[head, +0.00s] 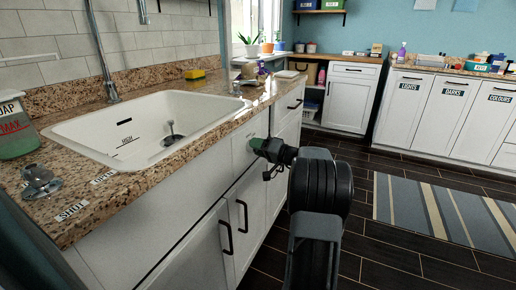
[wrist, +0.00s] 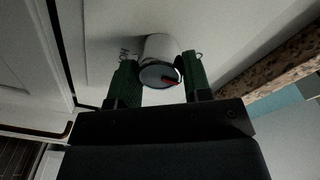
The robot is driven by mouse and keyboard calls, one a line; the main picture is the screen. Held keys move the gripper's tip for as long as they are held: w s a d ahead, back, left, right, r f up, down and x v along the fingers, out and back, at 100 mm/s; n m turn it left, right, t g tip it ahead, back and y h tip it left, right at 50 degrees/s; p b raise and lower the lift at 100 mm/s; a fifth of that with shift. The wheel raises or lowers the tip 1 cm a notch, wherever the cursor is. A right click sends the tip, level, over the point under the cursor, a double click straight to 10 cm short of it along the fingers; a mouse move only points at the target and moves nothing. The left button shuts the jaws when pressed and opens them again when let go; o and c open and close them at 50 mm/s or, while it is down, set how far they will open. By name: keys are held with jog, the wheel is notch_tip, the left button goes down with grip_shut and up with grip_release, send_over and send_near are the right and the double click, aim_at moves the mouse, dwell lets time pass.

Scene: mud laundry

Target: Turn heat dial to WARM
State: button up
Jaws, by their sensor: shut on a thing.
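The heat dial (wrist: 160,73) is a round knob with a white body, a grey face and a red pointer mark. It sits on the white cabinet front under the counter. In the wrist view my gripper (wrist: 160,80) has one green-padded finger on each side of the dial and is shut on it. The red mark points to the lower right in that view. In the head view my gripper (head: 258,146) reaches the cabinet front and hides the dial.
The granite counter (head: 200,145) with a white sink (head: 75,128) overhangs close above my gripper. Cabinet doors with dark handles (head: 243,215) are below. A soap bottle (head: 15,128) and tap knob (head: 40,181) stand at left. Open floor with a striped rug (head: 440,210) is at right.

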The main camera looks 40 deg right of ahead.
jog(key=shift+c, duration=0.4)
jog(key=shift+m, duration=0.3)
jog(key=shift+m+g+y+p, duration=0.2)
jog(key=shift+m+g+p, duration=0.1)
jog(key=shift+m+p, duration=3.95)
jog(key=shift+m+g+y+p, duration=0.2)
jog(key=shift+m+g+p, duration=0.1)
jog(key=shift+m+p, duration=3.9)
jog(key=shift+f+m+b, duration=0.15)
jog(key=shift+m+b, duration=0.45)
jog(key=shift+m, duration=0.35)
jog(key=o, duration=0.9)
